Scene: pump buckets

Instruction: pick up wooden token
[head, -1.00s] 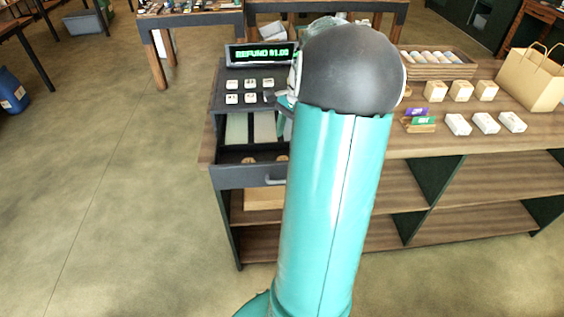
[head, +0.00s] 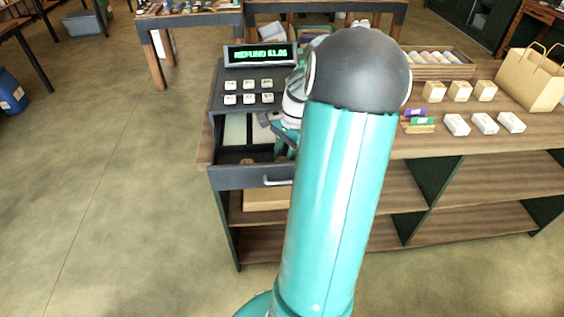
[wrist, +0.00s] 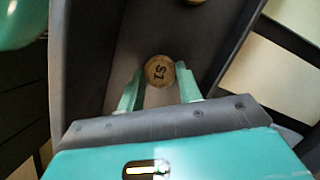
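A round wooden token (wrist: 159,71) marked "$1" lies in the dark front compartment of the open register drawer (head: 236,178). My gripper (wrist: 158,88) is open above the drawer, with its two teal fingertips to either side of the token's near edge in the wrist view. I cannot tell whether the fingers touch it. A second wooden token (wrist: 195,1) is cut off at the top of the wrist view. One token (head: 247,161) shows in the drawer in the head view. My gripper (head: 284,140) is partly hidden by my arm there.
The register display (head: 260,54) reads "REFUND $1.00", with white keys (head: 249,91) below it. Pale notes (head: 235,130) lie in the drawer's rear slots. White boxes (head: 484,123) and a paper bag (head: 532,78) stand on the counter to the right.

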